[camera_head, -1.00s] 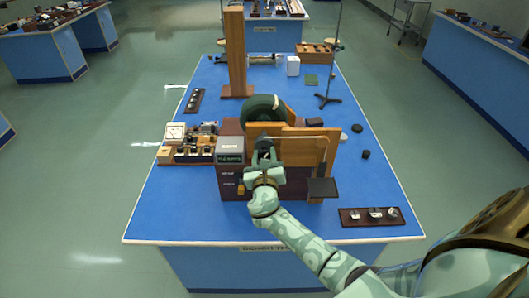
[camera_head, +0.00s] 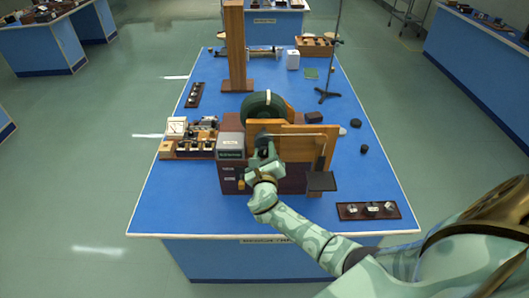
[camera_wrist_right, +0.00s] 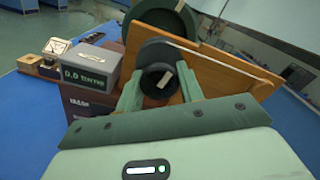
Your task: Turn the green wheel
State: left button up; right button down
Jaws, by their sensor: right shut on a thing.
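The dark green wheel (camera_head: 256,106) stands upright behind a wooden panel on the purple-brown apparatus in the middle of the blue bench. It also shows at the top of the right wrist view (camera_wrist_right: 190,22). In front of the panel a round black knob (camera_wrist_right: 154,76) faces my wrist camera. My right gripper (camera_wrist_right: 160,86) has one finger on each side of this knob and is shut on it; its front face stays visible. In the head view my right gripper (camera_head: 264,147) reaches the apparatus from the front and hides most of the knob. My left gripper is not in view.
A grey display box (camera_head: 230,145) is just left of my gripper. A dark square plate (camera_head: 321,181) and a wooden post (camera_head: 319,163) stand to its right. A dark tray (camera_head: 368,211) lies near the bench's front right. The bench's front left is clear.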

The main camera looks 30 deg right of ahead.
jog(key=c, duration=0.9)
grip_release()
jog(key=shift+c, duration=0.2)
jog(key=v, duration=1.6)
jog(key=shift+s+b, duration=0.25)
jog(key=shift+b, duration=0.15)
